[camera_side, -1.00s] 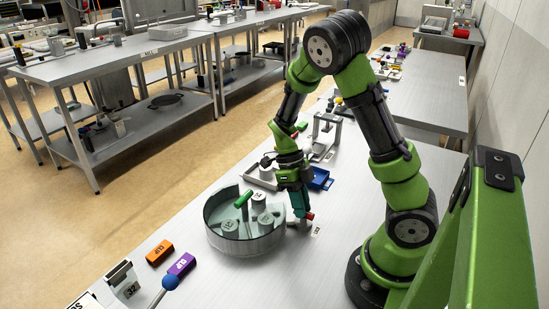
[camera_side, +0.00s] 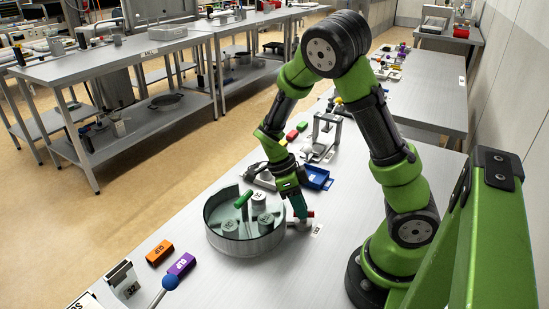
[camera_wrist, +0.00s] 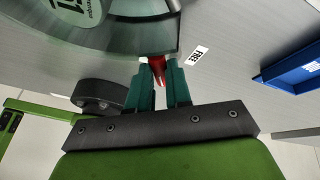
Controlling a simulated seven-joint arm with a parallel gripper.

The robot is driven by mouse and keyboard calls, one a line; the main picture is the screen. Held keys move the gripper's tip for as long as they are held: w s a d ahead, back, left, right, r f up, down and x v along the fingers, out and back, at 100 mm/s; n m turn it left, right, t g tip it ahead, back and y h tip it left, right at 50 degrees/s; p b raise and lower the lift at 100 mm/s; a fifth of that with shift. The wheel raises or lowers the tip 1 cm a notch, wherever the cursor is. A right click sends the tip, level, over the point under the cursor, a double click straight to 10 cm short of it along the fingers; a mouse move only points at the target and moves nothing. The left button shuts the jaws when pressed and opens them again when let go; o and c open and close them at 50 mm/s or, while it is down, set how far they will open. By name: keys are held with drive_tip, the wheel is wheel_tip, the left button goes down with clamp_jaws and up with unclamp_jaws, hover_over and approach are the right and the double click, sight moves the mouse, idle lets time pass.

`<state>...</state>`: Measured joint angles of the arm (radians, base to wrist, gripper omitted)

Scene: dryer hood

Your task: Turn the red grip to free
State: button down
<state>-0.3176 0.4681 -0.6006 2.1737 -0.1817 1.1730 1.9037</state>
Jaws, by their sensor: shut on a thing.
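The red grip (camera_wrist: 157,69) shows between the two teal fingers in the wrist view. My gripper (camera_wrist: 162,80) is shut on it. In the side view a small red end of the grip (camera_side: 310,214) shows beside my gripper (camera_side: 302,216), low over the bench, right of the round dryer hood (camera_side: 236,244). My gripper leans there, its fingers slanting down to the right. The FREE label (camera_wrist: 197,55) lies on the bench just right of the grip in the wrist view. Most of the grip is hidden by the fingers.
The glass-walled hood holds several labelled pots and a green handle (camera_side: 243,199). A blue tray (camera_side: 317,177) stands behind my gripper. Orange (camera_side: 160,252) and purple (camera_side: 182,264) clip boxes lie front left. Bare bench (camera_side: 290,275) lies in front of the hood.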

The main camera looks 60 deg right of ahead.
drive_tip(key=n+h, duration=0.1)
drive_tip(key=n, duration=0.1)
drive_tip(key=n+h, duration=0.1)
drive_tip(key=n, duration=0.1)
drive_tip(key=n+t, duration=0.1)
drive_tip(key=n, duration=0.1)
drive_tip(key=shift+a+n+h, duration=0.3)
drive_tip(key=shift+a+h, duration=0.1)
drive_tip(key=n, duration=0.2)
drive_tip(key=n+t+h, duration=0.1)
drive_tip(key=n, duration=0.2)
drive_tip(key=shift+s+a+n+t+h, duration=0.15)
drive_tip(key=shift+s+n+t+h, duration=0.15)
drive_tip(key=shift+n+t, duration=0.1)
drive_tip(key=c, duration=1.1)
unclamp_jaws()
drive_tip(key=shift+o, duration=0.2)
